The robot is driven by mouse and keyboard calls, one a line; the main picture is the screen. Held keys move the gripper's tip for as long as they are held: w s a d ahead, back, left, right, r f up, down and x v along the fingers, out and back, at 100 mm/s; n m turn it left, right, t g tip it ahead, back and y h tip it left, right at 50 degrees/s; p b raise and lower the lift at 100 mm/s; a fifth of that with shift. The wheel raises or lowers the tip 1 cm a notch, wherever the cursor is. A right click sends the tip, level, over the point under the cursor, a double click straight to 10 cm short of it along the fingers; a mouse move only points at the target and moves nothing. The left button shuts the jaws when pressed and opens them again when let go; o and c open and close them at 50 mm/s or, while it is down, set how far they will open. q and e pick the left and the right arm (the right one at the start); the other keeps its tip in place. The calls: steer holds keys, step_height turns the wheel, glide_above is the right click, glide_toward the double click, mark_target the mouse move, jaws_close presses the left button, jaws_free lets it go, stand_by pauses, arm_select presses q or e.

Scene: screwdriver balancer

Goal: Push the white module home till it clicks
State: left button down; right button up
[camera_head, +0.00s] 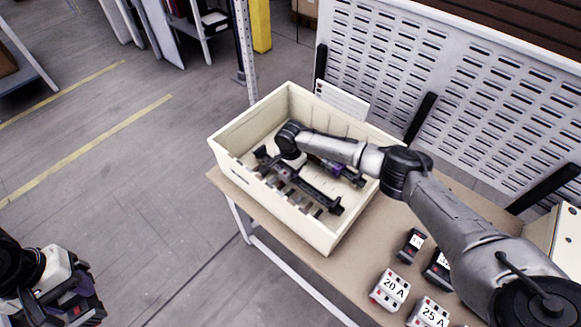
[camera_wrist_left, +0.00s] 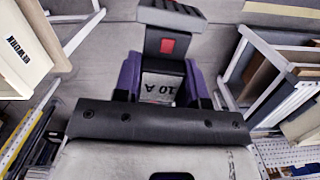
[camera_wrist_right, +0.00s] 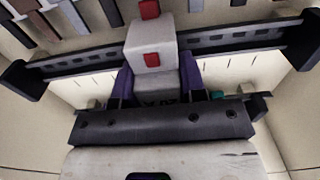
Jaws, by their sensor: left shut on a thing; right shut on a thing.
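The white module (camera_wrist_right: 152,48), with red marks, is between the purple fingers of my right gripper (camera_wrist_right: 157,82), which is shut on it. In the right wrist view it overlaps a dark slotted rail (camera_wrist_right: 225,38); I cannot tell whether it is fully seated. In the head view my right arm reaches into the cream bin (camera_head: 232,133), and the module is hidden there. My left gripper (camera_wrist_left: 160,80) is shut on a dark grey module marked 10 A (camera_wrist_left: 172,45), with a red patch. It is held over the floor, far left of the bin.
White modules marked 20 A (camera_head: 388,292) and 25 A (camera_head: 428,314) stand on the table (camera_head: 345,277), near dark modules (camera_head: 410,246). A slotted grey panel (camera_head: 450,80) stands behind. The bin's walls surround my right gripper.

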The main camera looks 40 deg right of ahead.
arm_select(q)
steer(key=shift+r+p, duration=0.55)
steer(key=shift+r, duration=0.05)
stand_by(0.6)
steer(key=shift+f, duration=0.2)
arm_select(e)
steer(key=shift+f, duration=0.4)
stand_by(0.7)
arm_select(q)
steer(key=shift+r+p, duration=0.3)
steer(key=shift+r, duration=0.15)
stand_by(0.6)
arm_select(e)
steer(key=o, duration=1.1)
arm_select(q)
step_height(320, 180, up, 2)
steer(key=shift+r+p, duration=0.15)
steer(key=shift+p, duration=0.95)
arm_select(e)
step_height(320, 180, up, 12)
arm_select(q)
steer(key=shift+r, duration=0.1)
